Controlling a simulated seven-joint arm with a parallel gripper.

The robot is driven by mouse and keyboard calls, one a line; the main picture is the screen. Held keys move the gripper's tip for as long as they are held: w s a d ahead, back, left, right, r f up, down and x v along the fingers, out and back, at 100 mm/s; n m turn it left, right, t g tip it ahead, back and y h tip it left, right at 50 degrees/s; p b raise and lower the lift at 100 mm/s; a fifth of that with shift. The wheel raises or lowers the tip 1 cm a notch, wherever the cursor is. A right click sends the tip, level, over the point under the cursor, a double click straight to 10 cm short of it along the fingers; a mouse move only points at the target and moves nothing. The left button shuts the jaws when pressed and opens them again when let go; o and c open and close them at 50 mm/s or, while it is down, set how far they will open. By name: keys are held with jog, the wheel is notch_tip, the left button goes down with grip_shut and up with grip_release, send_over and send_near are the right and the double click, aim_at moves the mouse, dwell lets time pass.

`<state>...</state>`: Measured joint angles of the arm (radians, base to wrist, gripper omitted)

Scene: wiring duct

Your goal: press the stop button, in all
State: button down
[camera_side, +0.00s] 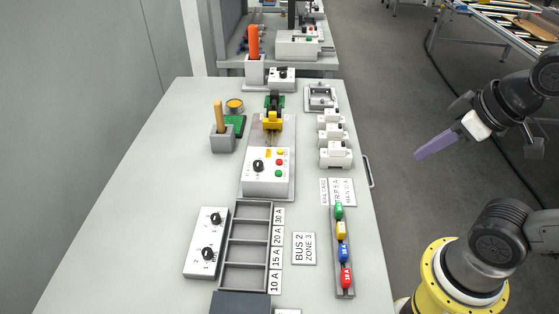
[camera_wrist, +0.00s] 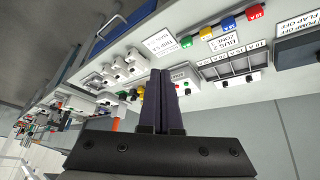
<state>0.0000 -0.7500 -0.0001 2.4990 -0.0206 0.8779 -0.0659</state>
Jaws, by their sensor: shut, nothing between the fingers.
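A white control box (camera_side: 262,182) stands mid-table in the side view, with a black knob (camera_side: 258,166) on its left. My gripper (camera_side: 418,156) is shut and empty, with purple fingers. It is in the air to the right of the table, well apart from the box. In the wrist view my gripper (camera_wrist: 158,73) partly hides the box (camera_wrist: 184,75).
A rail with coloured fuses (camera_side: 344,252), an empty compartment tray (camera_side: 248,247) and a two-knob box (camera_side: 207,243) lie nearer the camera. White breakers (camera_side: 335,153) stand along the right edge, beside a table handle (camera_side: 369,171).

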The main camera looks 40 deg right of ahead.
jog(key=w+d+r+n+t+h, duration=0.2)
jog(key=w+d+r+n, duration=0.2)
jog(key=w+n, duration=0.25)
jog(key=n+t, duration=0.1)
jog(key=n, duration=1.7)
send_over(279, 162)
notch_tip(279, 162, down, 8)
jog(key=shift+s+a+y, duration=0.1)
jog(key=shift+s+y, duration=0.3)
jog(key=shift+f, duration=4.35)
jog(key=shift+f, duration=0.1)
jog(key=shift+f, duration=0.3)
